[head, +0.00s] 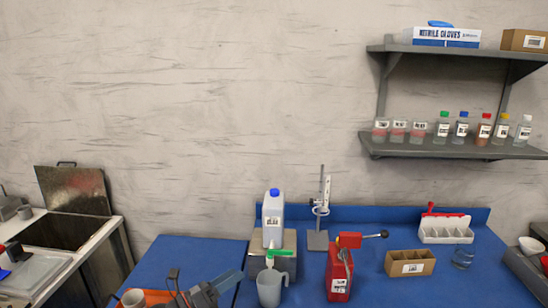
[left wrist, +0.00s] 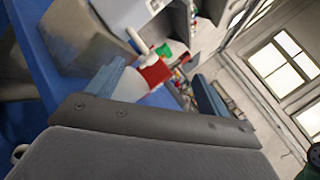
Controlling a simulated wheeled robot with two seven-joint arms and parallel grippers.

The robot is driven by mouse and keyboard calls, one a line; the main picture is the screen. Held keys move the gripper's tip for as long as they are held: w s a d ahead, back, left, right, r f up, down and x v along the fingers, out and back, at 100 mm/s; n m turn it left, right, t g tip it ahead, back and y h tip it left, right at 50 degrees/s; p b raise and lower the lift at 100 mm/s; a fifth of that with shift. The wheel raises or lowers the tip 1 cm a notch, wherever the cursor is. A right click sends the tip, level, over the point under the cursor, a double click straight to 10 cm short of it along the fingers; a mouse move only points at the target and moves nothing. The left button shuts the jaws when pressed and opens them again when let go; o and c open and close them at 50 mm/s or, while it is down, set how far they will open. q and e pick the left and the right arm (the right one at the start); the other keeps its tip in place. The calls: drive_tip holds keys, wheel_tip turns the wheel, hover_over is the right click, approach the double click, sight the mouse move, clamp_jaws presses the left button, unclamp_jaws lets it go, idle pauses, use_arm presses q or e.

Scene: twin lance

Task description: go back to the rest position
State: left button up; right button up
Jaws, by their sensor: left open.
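My left gripper (head: 222,283) is at the bottom of the head view, left of centre, over the blue bench (head: 195,254). Its blue fingers also show in the left wrist view (left wrist: 158,86), set wide apart with nothing held between them. In the head view it is beside a grey pitcher (head: 269,289), with a gap that I cannot judge. My right gripper is in neither view.
A white jug (head: 273,221) stands on a metal block behind the pitcher. A red canister (head: 339,277), a lab stand (head: 318,240) and a cardboard box (head: 409,264) are farther right. An orange tray (head: 158,297) with a cup lies by my left arm. Wall shelves hold bottles.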

use_arm(q)
drive_tip(key=s+a+f+n+y, duration=0.4)
drive_tip(key=f+n+y, duration=0.15)
drive_tip(key=n, duration=0.55)
drive_tip(key=s+a+f+n+t+y, duration=0.1)
drive_tip(key=s+a+f+n+y, duration=0.35)
drive_tip(key=n+y, duration=0.4)
drive_tip(key=s+a+f+n+y, duration=0.4)
drive_tip(key=f+n+y, duration=0.1)
drive_tip(key=n, duration=0.7)
drive_tip(key=s+d+f+n+g+h, duration=0.1)
drive_tip(key=s+f+n+g, duration=0.3)
drive_tip(key=s, duration=0.6)
drive_tip(key=s+d+f+n+g+h, duration=0.15)
drive_tip(key=s+f+g, duration=0.35)
drive_tip(key=s, duration=0.5)
drive_tip(key=d+f+g, duration=0.1)
drive_tip(key=d+f, duration=0.1)
drive_tip(key=f, duration=0.7)
drive_tip(key=s+d+f+g, duration=0.1)
drive_tip(key=d+f, duration=0.2)
drive_tip(key=f, duration=0.6)
drive_tip(key=shift+s+d+f+h, duration=0.15)
drive_tip(key=shift+d+h, duration=0.2)
drive_tip(key=shift+g, duration=0.3)
